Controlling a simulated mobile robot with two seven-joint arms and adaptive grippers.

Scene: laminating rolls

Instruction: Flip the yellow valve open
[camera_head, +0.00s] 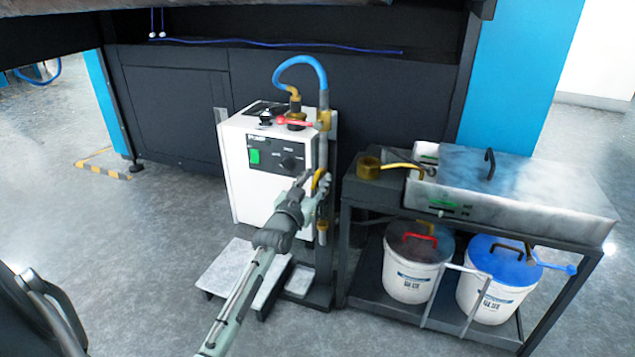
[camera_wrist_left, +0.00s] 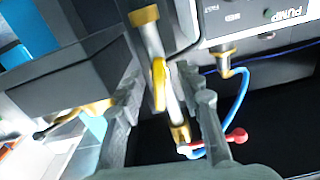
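The yellow valve (camera_head: 319,180) is a small lever on the vertical grey pipe beside the white pump box (camera_head: 265,165). In the left wrist view the yellow valve (camera_wrist_left: 160,84) shows as a flat lever lying roughly along the pipe. My left gripper (camera_head: 314,184) is at the valve, partly covering it in the head view. In the left wrist view its two fingers (camera_wrist_left: 166,80) stand apart, with the lever and pipe in the gap between them. I cannot tell whether a finger touches the lever. My right gripper is in neither view.
A red-handled valve (camera_head: 296,123) and a blue hose (camera_head: 300,62) sit above on the same pipework. To the right stands a cart with a metal tank (camera_head: 520,185) on top and lidded buckets (camera_head: 413,270) below. A low platform (camera_head: 245,272) lies before the pump.

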